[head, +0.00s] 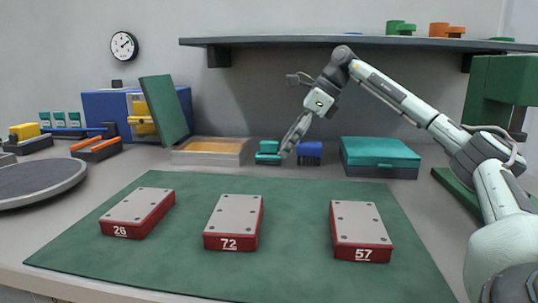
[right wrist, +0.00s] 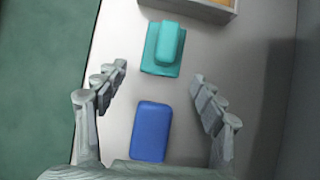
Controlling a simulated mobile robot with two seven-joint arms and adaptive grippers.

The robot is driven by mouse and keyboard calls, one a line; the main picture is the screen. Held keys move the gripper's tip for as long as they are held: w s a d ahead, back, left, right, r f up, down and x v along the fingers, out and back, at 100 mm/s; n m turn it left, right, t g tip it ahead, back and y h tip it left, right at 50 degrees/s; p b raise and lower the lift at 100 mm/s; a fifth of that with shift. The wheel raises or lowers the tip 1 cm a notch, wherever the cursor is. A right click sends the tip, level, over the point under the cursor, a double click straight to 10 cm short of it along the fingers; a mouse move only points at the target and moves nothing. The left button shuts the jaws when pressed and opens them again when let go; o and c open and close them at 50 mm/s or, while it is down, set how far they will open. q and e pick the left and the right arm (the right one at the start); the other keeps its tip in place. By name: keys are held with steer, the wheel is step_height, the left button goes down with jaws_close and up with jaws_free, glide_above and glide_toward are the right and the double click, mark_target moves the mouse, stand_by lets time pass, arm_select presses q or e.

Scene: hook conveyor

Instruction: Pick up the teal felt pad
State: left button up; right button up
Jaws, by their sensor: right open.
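The teal felt pad (head: 268,158) lies on the grey table behind the green mat, toward the back wall. In the right wrist view the teal felt pad (right wrist: 161,65) shows a flat base with a raised rounded block on top, just beyond my fingertips. My right gripper (head: 289,150) is open and points down beside the pad, on its right. In the right wrist view its fingers (right wrist: 158,74) are spread apart with nothing held between them. A blue pad (right wrist: 150,131) lies below, between the fingers in that view. My left gripper is out of view.
The blue block (head: 309,150) is close right of the teal pad, and a shallow tray (head: 210,151) is close left. A teal-lidded box (head: 380,155) stands farther right. Red-sided blocks (head: 233,222) rest on the green mat (head: 290,270). A shelf (head: 330,40) overhangs behind.

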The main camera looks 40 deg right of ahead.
mark_target(272, 141)
steer(key=w+a, duration=0.2)
steer(key=w, duration=0.1)
steer(key=shift+w+a+f, duration=0.3)
steer(key=shift+a, duration=0.1)
steer(key=shift+w+a+f, duration=0.1)
steer(key=shift+f, duration=0.1)
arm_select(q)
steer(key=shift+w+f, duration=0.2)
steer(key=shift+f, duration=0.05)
arm_select(e)
steer(key=c, duration=1.3)
steer(key=shift+r, duration=0.1)
